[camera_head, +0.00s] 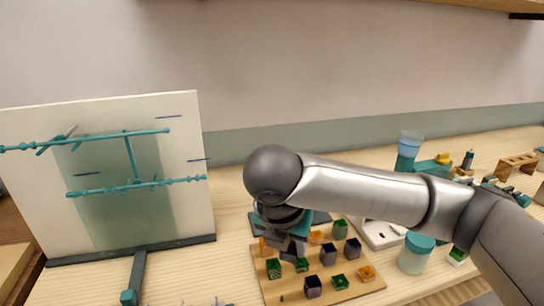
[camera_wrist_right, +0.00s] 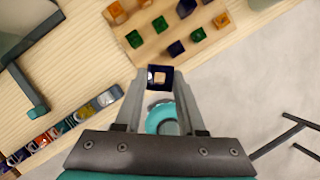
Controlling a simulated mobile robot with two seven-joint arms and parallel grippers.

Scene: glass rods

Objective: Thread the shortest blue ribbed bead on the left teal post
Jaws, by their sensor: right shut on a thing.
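My right gripper (camera_head: 290,248) hangs over the left part of the wooden bead board (camera_head: 345,292). Teal rods stand out at a white panel (camera_head: 180,225) on the left: an upper teal rod (camera_head: 100,138) and a lower teal rod (camera_head: 150,185), both with knobs. The held bead is well to the right of them. My left gripper is not in view.
Dark blue beads (camera_head: 313,286), green beads (camera_head: 340,282) and orange beads (camera_head: 366,273) stand on the board. A teal-lidded jar (camera_head: 413,262) is right of it. The panel's dark foot (camera_head: 137,275) sticks out forward. Bare table lies between panel and board.

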